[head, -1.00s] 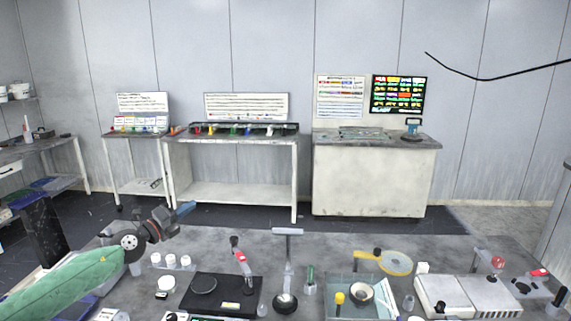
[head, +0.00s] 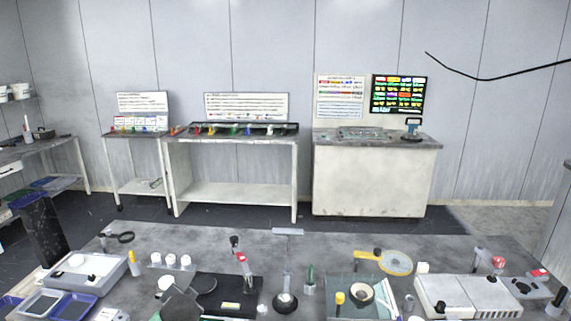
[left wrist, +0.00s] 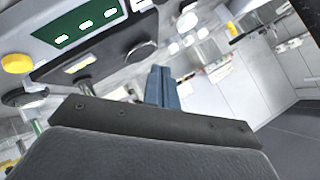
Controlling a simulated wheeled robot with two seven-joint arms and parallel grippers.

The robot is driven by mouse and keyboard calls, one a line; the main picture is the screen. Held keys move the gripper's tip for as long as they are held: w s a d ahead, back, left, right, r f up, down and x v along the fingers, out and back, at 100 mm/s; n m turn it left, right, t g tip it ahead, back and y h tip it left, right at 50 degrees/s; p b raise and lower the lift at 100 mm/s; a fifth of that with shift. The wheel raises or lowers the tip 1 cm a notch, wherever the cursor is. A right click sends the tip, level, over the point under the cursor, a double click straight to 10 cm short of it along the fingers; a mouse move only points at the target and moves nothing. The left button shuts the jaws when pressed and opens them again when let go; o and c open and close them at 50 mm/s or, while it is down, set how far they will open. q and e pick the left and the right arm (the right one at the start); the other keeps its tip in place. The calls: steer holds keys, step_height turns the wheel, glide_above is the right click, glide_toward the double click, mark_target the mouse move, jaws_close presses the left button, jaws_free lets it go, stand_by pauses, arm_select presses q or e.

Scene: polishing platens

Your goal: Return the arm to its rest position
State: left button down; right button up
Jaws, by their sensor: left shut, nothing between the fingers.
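My left gripper shows in the left wrist view, with its blue-grey fingers (left wrist: 163,88) closed together and nothing between them. In the head view, a dark grey part, likely of my left arm, shows at the bottom edge, in front of the black polishing base (head: 232,308) and covering its left side. The fingers themselves cannot be made out there. My right gripper is in neither view.
The grey bench (head: 330,245) holds a white tray unit (head: 85,272), white cups (head: 171,260), a glass-walled tray (head: 345,311), a yellow-rimmed disc (head: 397,261) and a white machine (head: 465,295). Side tables and a white cabinet (head: 372,180) stand along the back wall.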

arm_select(q)
steer(key=s+d+f+n+g+h, duration=0.1)
steer(key=s+d+f+g, duration=0.2)
steer(key=s+f, duration=0.7)
steer(key=s+d+f+n+g+h, duration=0.1)
steer(key=s+d+f, duration=0.5)
steer(key=s, duration=1.1)
steer(key=s+d+f+n+g+h, duration=0.1)
steer(key=s+d+f+g+h, duration=0.2)
steer(key=s+f, duration=1)
steer(key=shift+s+d+f+n+g, duration=0.4)
steer(key=shift+s+d+g, duration=0.15)
steer(key=shift+d+g, duration=0.3)
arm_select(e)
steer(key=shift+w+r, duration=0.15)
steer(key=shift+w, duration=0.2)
